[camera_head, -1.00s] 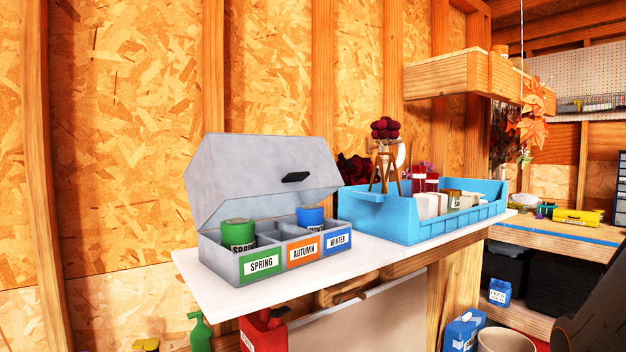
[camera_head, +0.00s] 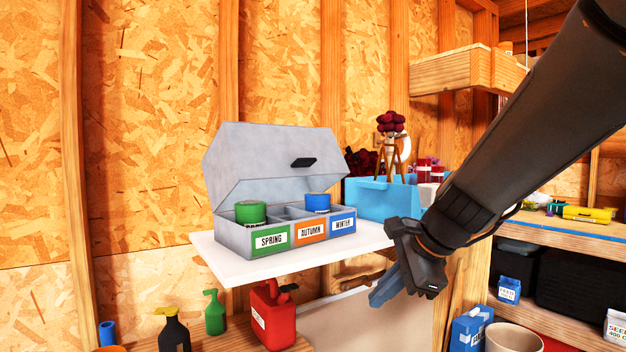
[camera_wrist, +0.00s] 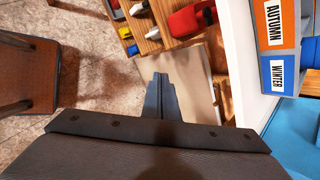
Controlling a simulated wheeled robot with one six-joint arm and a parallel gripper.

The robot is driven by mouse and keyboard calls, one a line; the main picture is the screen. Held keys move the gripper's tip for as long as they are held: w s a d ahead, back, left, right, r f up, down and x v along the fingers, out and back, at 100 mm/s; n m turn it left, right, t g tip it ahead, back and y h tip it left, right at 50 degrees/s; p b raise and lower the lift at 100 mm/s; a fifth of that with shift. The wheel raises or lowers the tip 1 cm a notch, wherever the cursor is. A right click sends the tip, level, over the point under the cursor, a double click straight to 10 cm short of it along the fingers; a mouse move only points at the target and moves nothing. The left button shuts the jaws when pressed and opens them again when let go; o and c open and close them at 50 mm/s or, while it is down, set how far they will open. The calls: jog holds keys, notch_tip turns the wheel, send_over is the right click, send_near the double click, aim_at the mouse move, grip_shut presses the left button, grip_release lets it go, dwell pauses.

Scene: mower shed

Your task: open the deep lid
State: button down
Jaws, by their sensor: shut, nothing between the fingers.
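The deep lid (camera_head: 265,160) of the grey box (camera_head: 233,240) stands raised and tilted back, with a black handle (camera_head: 303,162) on it. The box has three compartments labelled SPRING, AUTUMN and WINTER. A green tin (camera_head: 251,212) sits in the SPRING compartment and a blue tin (camera_head: 318,203) in the WINTER one. The AUTUMN compartment shows no tin. My gripper (camera_head: 385,292) is shut and empty, low in front of the shelf and right of the box, apart from it. In the wrist view its closed fingers (camera_wrist: 161,98) point past the shelf edge; the box's AUTUMN and WINTER labels show upper right.
The white shelf (camera_head: 225,262) carries the box and a blue tray (camera_head: 370,199) behind my arm. A red can (camera_head: 272,318), bottles and a lower wooden ledge lie below. A wooden shelf (camera_head: 460,72) hangs at upper right.

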jog(key=w+a+r+m+t+y+b, duration=0.15)
jog(key=r+m, duration=0.25)
jog(key=r, duration=0.4)
jog(key=w+a+r+m+t+y, duration=0.2)
jog(key=w+r+m, duration=0.1)
jog(key=r, duration=0.5)
jog(key=w+a+r+m+t+y+b, duration=0.1)
jog(key=w+r+m+t+y, duration=0.2)
jog(key=r, duration=0.5)
jog(key=w+a+m+g+h+p, duration=0.1)
jog(key=w+a+p, duration=0.3)
jog(key=w+a, duration=0.3)
jog(key=shift+w+a, duration=0.3)
jog(key=shift+w, duration=0.35)
jog(key=shift+h, duration=0.25)
